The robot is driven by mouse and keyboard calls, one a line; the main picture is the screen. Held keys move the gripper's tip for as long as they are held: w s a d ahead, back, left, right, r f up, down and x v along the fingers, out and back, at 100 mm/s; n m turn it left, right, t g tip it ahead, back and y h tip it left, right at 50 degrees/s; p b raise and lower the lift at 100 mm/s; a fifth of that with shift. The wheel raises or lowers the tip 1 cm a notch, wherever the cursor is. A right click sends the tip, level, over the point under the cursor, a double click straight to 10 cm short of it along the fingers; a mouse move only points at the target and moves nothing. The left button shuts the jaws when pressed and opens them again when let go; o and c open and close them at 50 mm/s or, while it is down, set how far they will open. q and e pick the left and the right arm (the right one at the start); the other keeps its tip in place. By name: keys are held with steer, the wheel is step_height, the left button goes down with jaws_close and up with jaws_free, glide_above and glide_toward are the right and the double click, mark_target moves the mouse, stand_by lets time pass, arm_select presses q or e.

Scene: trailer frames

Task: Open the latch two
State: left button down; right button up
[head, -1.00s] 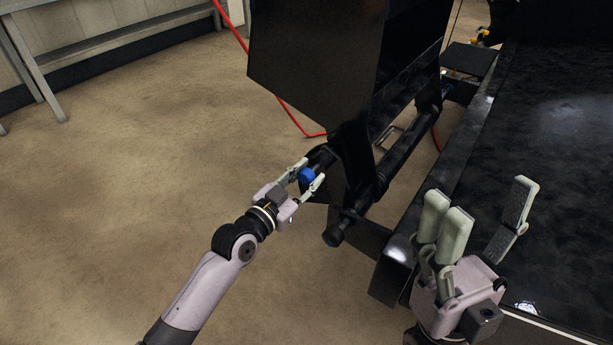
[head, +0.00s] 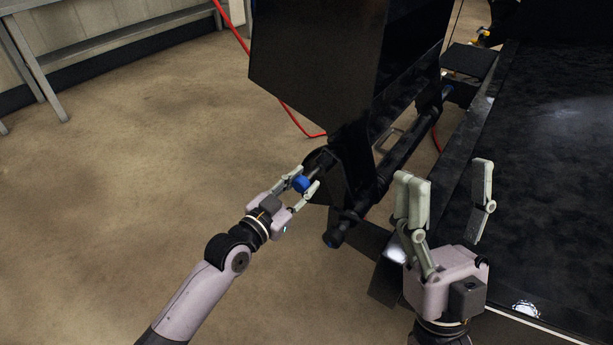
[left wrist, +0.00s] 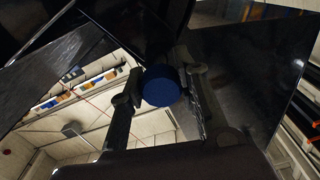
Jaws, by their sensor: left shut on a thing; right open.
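The latch is a black rod with a blue round end (head: 301,184) at the lower edge of the black panel (head: 310,75) on the trailer frame. My left gripper (head: 303,186) is shut on this blue-ended latch. The left wrist view shows the blue end (left wrist: 161,86) between the two fingers. My right gripper (head: 448,192) is open and empty, in front of the black trailer bed (head: 560,190), fingers pointing up.
A red cable (head: 290,112) runs down behind the panel to the floor. A grey metal table (head: 110,40) stands at the far left. The brown floor (head: 130,170) to the left is clear. The trailer's edge lies close behind my right gripper.

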arm_select(q)
steer(key=shift+p+v, duration=0.3)
steer(key=shift+v, duration=0.75)
steer(key=c, duration=1.2)
jaws_free()
steer(key=shift+w+a, duration=0.1)
arm_select(e)
steer(key=w, duration=0.1)
steer(key=w+f+g, duration=0.2)
steer(key=shift+w+a+h, duration=0.25)
steer(key=shift+a+h, duration=0.05)
arm_select(q)
steer(key=shift+a, duration=0.1)
steer(key=shift+s+a, duration=0.15)
steer(key=shift+s, duration=0.15)
steer(key=v, duration=1.1)
steer(key=shift+s, duration=0.4)
arm_select(e)
steer(key=shift+a, duration=0.1)
arm_select(q)
steer(key=shift+w+d+f, duration=0.1)
steer(key=shift+d, duration=0.2)
arm_select(e)
steer(key=shift+w, duration=0.15)
